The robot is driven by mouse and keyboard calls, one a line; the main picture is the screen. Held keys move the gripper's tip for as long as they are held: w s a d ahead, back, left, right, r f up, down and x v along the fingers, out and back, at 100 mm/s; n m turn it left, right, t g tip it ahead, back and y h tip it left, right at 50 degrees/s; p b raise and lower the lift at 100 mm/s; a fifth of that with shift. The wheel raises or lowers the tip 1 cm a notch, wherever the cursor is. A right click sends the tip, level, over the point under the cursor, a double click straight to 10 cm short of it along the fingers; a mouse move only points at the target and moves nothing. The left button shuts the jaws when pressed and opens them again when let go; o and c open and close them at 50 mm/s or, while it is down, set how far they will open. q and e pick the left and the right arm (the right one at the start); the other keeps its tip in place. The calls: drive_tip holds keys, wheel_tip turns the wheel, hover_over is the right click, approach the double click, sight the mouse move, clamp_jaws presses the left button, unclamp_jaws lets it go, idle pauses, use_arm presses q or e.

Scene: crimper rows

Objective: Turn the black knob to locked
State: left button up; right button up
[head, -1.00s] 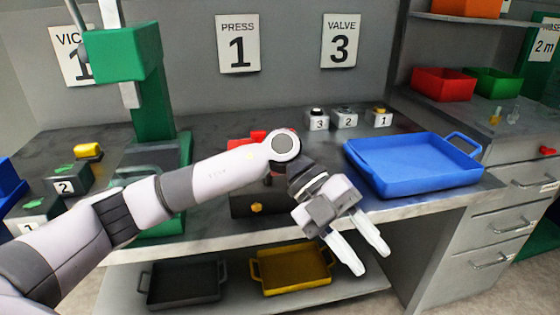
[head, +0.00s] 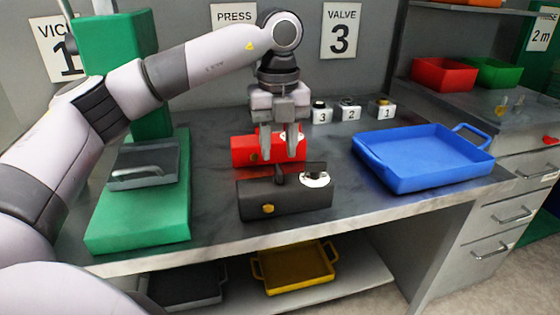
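A black box (head: 268,202) stands on the bench near its front edge, with a yellow detail on its front. A black knob (head: 316,168) shows on its top beside a white dial plate (head: 316,181); the plate's marks are too small to read. A dark upright piece (head: 280,174) stands left of the plate. My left gripper (head: 279,157) is open and empty, pointing down. In the picture its fingertips are just above the black box and in front of a red box (head: 245,150). I cannot tell whether they touch anything. My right gripper is not in view.
A blue tray (head: 425,184) stands on the right of the bench. Small blocks numbered 3 (head: 322,116), 2 (head: 350,114) and 1 (head: 386,113) are at the back. A green press (head: 140,222) stands left. Bare bench lies between the black box and the tray.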

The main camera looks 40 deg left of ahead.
sight(279, 168)
use_arm(q)
drive_tip(key=shift+f, duration=2.05)
clamp_jaws()
